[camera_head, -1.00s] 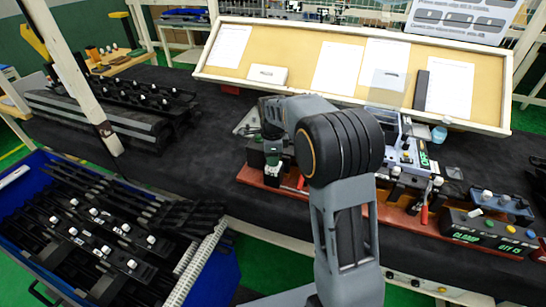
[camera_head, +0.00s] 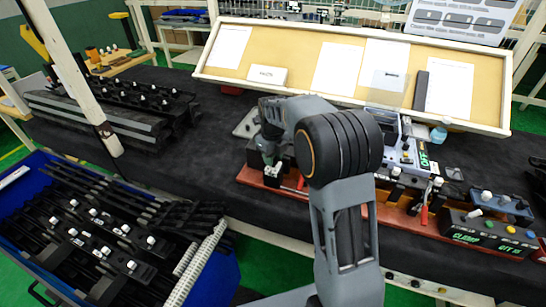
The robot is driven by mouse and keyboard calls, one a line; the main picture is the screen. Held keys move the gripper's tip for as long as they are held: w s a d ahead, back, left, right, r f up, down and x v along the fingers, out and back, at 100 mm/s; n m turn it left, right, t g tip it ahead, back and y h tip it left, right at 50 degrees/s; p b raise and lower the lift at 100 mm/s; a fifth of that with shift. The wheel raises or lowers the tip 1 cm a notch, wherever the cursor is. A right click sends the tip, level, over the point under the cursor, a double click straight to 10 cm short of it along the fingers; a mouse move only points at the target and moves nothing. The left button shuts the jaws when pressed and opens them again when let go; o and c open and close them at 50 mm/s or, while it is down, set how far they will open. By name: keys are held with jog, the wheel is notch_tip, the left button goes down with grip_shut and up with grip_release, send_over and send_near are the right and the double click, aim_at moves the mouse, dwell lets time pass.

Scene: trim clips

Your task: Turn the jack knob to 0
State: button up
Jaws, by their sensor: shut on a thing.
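My gripper (camera_head: 271,160) points down at the left end of the red-brown base on the bench, over a small dark block (camera_head: 255,155). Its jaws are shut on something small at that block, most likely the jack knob. The knob itself, its pointer and its marks are hidden by the fingers and too small to read. My arm covers the middle of the base.
A grey-blue unit with a green OFF display (camera_head: 424,155) stands right of my arm. A blue bin (camera_head: 215,270) of dark trim parts is at front left. The black bench top (camera_head: 200,165) is clear left of the base.

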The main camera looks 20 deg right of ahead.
jog(key=shift+f+m, duration=0.1)
jog(key=shift+m, duration=1)
jog(key=o, duration=0.9)
jog(key=shift+o, duration=0.2)
notch_tip(320, 180, up, 14)
jog(key=shift+s, duration=0.1)
